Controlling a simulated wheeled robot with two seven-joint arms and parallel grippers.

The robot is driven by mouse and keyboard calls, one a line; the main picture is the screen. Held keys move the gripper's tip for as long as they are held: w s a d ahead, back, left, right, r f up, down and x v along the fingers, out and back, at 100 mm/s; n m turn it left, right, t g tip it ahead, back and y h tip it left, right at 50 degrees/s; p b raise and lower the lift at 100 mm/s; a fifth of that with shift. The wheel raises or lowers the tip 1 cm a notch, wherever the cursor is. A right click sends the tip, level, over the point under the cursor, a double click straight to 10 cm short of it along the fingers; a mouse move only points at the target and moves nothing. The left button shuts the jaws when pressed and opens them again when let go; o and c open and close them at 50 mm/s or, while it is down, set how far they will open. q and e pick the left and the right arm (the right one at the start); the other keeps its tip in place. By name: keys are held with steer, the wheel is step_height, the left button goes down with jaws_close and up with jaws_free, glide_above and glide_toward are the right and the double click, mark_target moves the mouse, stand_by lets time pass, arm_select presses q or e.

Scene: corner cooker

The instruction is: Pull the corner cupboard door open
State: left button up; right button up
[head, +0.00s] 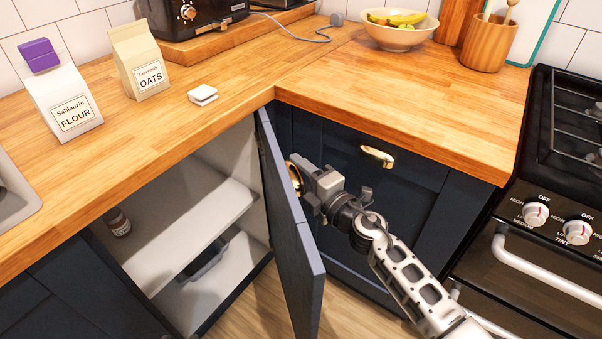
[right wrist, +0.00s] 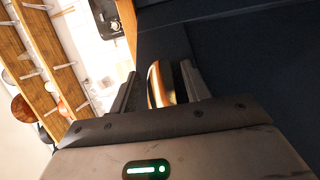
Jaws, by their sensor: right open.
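The dark blue corner cupboard door (head: 290,235) stands swung well out from the cupboard, and the white interior shelf (head: 207,222) shows to its left. A brass handle (head: 295,175) sits on the door's right-hand face. My right gripper (head: 303,181) is at this handle, on the right side of the door. In the right wrist view the brass handle (right wrist: 154,84) lies between the two dark fingers of my gripper (right wrist: 160,90), which are apart. I cannot tell whether a finger touches it. My left gripper is out of view.
A small jar (head: 118,222) and a dark pan (head: 203,260) are inside the cupboard. Another brass handle (head: 377,156) is on the closed front behind my right arm. The cooker (head: 540,220) stands at the right. Floor (head: 250,310) shows below the cupboard.

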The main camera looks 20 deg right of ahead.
jaws_close()
steer(key=d, duration=0.1)
steer(key=d+n+y+b, duration=0.1)
steer(key=d+y, duration=0.1)
steer(key=shift+w+d+f+g+b, duration=0.2)
steer(key=shift+w+g+b, duration=0.1)
steer(key=shift+g, duration=0.1)
jaws_free()
steer(key=shift+r, duration=0.1)
steer(key=b+v, duration=0.1)
steer(key=v, duration=1.5)
